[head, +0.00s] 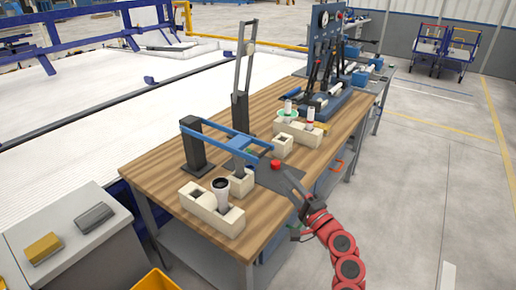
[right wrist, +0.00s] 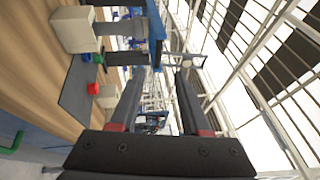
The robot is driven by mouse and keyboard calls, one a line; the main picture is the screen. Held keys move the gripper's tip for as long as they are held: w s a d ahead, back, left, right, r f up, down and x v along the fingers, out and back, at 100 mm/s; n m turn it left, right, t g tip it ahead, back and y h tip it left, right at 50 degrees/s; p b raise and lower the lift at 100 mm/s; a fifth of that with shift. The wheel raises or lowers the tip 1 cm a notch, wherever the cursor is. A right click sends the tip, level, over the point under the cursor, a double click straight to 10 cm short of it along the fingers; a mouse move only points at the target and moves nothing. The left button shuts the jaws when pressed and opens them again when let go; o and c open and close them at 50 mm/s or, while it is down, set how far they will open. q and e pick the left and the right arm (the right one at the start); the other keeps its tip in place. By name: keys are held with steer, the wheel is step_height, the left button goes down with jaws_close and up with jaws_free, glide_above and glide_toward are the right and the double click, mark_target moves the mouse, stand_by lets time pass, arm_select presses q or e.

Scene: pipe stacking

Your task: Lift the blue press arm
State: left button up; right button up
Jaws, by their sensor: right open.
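The blue press arm (head: 222,137) is a pair of long blue bars. It runs from a dark upright post (head: 195,147) rightward over the wooden table, above a light block with a blue part. In the right wrist view the press arm (right wrist: 155,32) shows at the top centre, its end close to the line between my fingertips. My left gripper is not in view.
A grey plate with a red button (head: 276,163) lies near my right gripper. A cream block with a dark-topped pipe (head: 221,185) stands at the table's front. A tall lever stand (head: 241,105) and a blue gauge panel (head: 322,45) stand farther back. The floor at right is largely clear.

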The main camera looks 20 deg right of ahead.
steer(key=p+x, duration=0.2)
steer(key=x, duration=1.5)
steer(key=shift+f, duration=0.3)
jaws_close()
stand_by(0.5)
